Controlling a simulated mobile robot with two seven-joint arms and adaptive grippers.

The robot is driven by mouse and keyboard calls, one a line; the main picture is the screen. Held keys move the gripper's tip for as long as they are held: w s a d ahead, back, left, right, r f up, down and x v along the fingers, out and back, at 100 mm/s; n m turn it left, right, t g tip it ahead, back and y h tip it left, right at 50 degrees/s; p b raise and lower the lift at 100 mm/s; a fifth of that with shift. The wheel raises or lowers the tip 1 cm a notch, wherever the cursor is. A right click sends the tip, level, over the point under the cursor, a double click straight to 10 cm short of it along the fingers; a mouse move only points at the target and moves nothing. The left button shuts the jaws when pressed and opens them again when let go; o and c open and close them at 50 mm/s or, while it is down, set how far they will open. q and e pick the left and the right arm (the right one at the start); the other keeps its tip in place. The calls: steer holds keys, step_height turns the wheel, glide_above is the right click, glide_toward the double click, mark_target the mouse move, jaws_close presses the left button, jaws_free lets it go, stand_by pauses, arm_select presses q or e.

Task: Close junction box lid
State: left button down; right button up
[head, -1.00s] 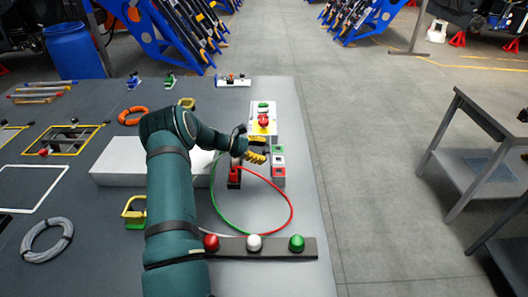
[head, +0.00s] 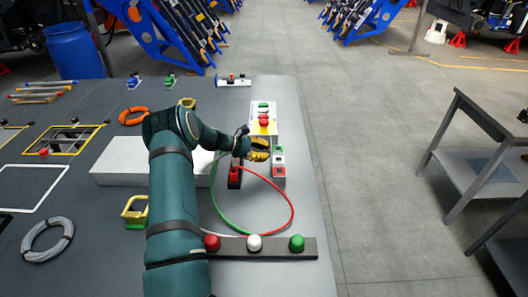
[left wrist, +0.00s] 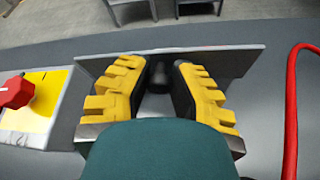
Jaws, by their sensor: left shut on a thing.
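My left gripper (head: 259,150), with yellow fingers, is at the small box with green, white and red parts (head: 279,172) near the table's right edge. In the left wrist view the fingers (left wrist: 160,82) are close together around a small dark piece (left wrist: 158,79), which they largely hide. A grey panel (left wrist: 228,62) lies behind the fingertips. I cannot tell which part is the junction box lid, nor how far open it is. My right gripper is not in view.
A yellow and white box with a red button (head: 263,121) stands just beyond the gripper; its red button (left wrist: 15,92) shows at the wrist view's left. A red cable (head: 291,205) loops nearby. A bar with three coloured knobs (head: 255,243) lies in front.

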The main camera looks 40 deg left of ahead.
mark_target(283, 160)
arm_select(q)
steer(key=shift+w+d+r, duration=0.1)
steer(key=d+g+y+p, duration=0.1)
steer(key=g+y+p, duration=0.1)
steer(key=w+d+g+y+p, duration=0.1)
steer(key=g+y+p, duration=0.1)
steer(key=p, duration=0.1)
steer(key=w+d+r+g+y+p, duration=0.1)
steer(key=g+y+p, duration=0.1)
steer(key=shift+w+m+p, duration=0.2)
steer(key=shift+m+p, duration=0.2)
steer(key=shift+w+d+f+g+y+p, duration=0.25)
steer(key=shift+g+y+p, duration=0.2)
steer(key=shift+y, duration=0.35)
steer(key=shift+w+d+f+g+y, duration=0.2)
steer(key=shift+d+f+g+y, duration=0.1)
steer(key=shift+g+y, duration=0.35)
steer(key=shift+w+d+f+g+y+b, duration=0.3)
steer(key=shift+g+y, duration=0.2)
steer(key=shift+y, duration=0.25)
steer(key=shift+w+d+f+g+y+b, duration=0.15)
steer(key=shift+f+g+y+b, duration=0.2)
steer(key=shift+g+y+b, duration=0.45)
steer(key=shift+d+f+g+y+b, duration=0.1)
steer(key=shift+f+g+y+b, duration=0.1)
steer(key=shift+g+y+b, duration=0.45)
steer(key=shift+b, duration=0.3)
